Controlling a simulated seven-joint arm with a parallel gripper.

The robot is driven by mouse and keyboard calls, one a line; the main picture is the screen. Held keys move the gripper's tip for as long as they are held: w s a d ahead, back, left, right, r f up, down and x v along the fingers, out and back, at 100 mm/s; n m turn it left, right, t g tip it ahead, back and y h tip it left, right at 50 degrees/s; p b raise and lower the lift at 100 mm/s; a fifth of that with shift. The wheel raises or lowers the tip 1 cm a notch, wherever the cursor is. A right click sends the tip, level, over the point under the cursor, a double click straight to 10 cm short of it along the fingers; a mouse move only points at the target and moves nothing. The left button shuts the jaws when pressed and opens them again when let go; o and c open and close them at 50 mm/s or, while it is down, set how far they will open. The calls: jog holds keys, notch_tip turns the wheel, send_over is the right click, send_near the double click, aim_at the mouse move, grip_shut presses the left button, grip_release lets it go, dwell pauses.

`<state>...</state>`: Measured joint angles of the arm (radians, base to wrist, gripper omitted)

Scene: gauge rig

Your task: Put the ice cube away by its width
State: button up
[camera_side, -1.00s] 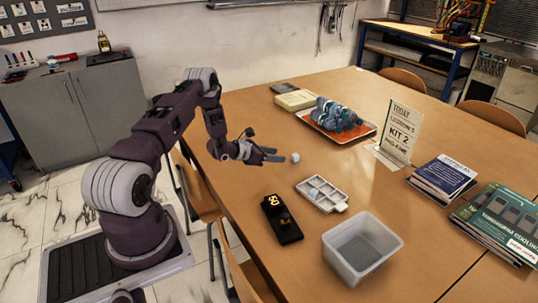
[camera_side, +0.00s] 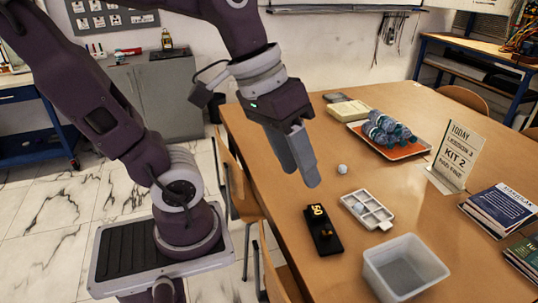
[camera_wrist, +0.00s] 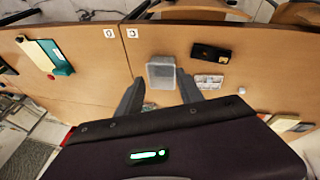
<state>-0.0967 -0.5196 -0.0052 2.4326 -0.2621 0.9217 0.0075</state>
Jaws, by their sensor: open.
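A small pale ice cube (camera_side: 342,169) lies on the table beyond the white compartment tray (camera_side: 379,221). Another pale cube (camera_side: 358,208) sits in a compartment of that tray. A black gauge (camera_side: 323,233) with yellow digits, seemingly 50, lies left of the tray. A translucent bin (camera_side: 405,270) stands nearest the side camera. My gripper (camera_side: 301,170) is raised, fingers pointing down, with nothing seen between them. In the wrist view its fingers (camera_wrist: 160,92) are spread apart, and the ice cube (camera_wrist: 241,90), tray (camera_wrist: 208,82), gauge (camera_wrist: 211,53) and bin (camera_wrist: 160,73) show beyond.
An orange tray (camera_side: 395,148) with blue-grey rolled items lies at the back. A cream box (camera_side: 350,110) lies at the far left. The table around the ice cube is clear.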

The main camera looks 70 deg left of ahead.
jog(key=shift+o, duration=0.6)
jog(key=s+a+m+t+y, duration=0.1)
jog(key=s+a+m+y, duration=0.1)
jog(key=s+a, duration=0.1)
jog(key=shift+s+a+f+t, duration=0.1)
jog(key=shift+s+t, duration=0.1)
jog(key=shift+t, duration=0.2)
